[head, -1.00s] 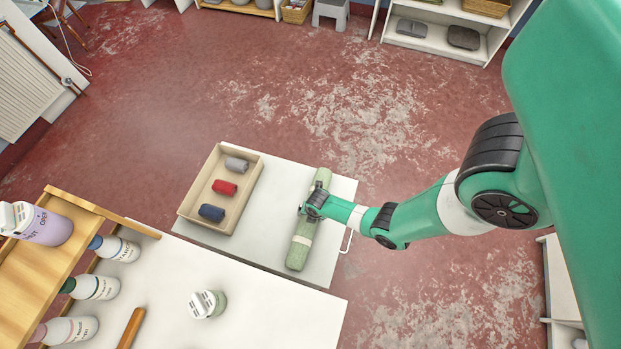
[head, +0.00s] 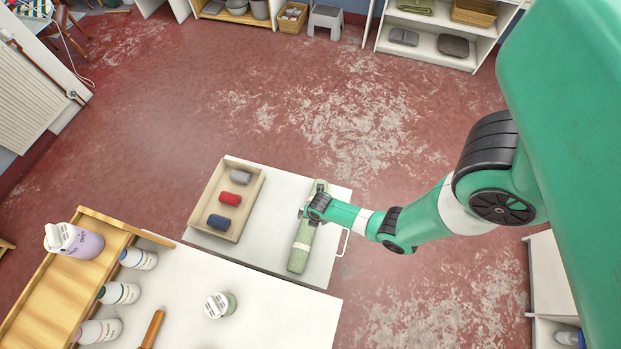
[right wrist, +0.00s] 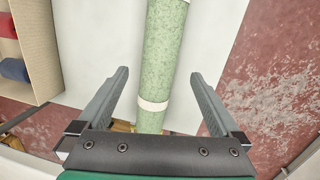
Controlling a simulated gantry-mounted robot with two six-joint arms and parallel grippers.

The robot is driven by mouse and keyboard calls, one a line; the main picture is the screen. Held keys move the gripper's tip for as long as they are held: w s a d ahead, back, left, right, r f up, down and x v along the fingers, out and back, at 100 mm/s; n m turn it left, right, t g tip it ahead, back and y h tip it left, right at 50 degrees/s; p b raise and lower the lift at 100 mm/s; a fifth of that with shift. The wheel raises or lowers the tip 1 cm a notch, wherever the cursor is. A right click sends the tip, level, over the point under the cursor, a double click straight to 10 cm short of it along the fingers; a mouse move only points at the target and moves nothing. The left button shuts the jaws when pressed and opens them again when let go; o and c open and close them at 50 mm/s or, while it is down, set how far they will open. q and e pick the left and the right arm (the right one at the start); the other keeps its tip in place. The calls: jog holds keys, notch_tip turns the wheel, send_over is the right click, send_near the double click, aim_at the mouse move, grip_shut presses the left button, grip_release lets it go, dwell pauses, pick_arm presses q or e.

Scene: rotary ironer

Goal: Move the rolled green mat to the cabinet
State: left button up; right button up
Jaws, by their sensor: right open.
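The rolled green mat (head: 302,248) lies on a white surface, right of a wooden tray. In the right wrist view the mat (right wrist: 165,45) is speckled pale green with a cream band. My right gripper (head: 309,210) is over the mat's upper half in the head view. In the wrist view its open fingers (right wrist: 160,73) stand apart on either side of the mat, with gaps at both sides. A white open-shelved cabinet (head: 447,52) stands at the back right, with a green folded item on its upper shelf. My left gripper is not in view.
The wooden tray (head: 198,200) holds grey, red and blue rolls. A white table (head: 270,315) in front carries a small jar (head: 220,305) and several bottles beside a wooden rack (head: 60,290). Another white shelf unit (head: 550,275) stands at right. The red floor between is clear.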

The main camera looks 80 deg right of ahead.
jog(key=shift+s+r, duration=0.1)
jog(key=shift+r, duration=0.5)
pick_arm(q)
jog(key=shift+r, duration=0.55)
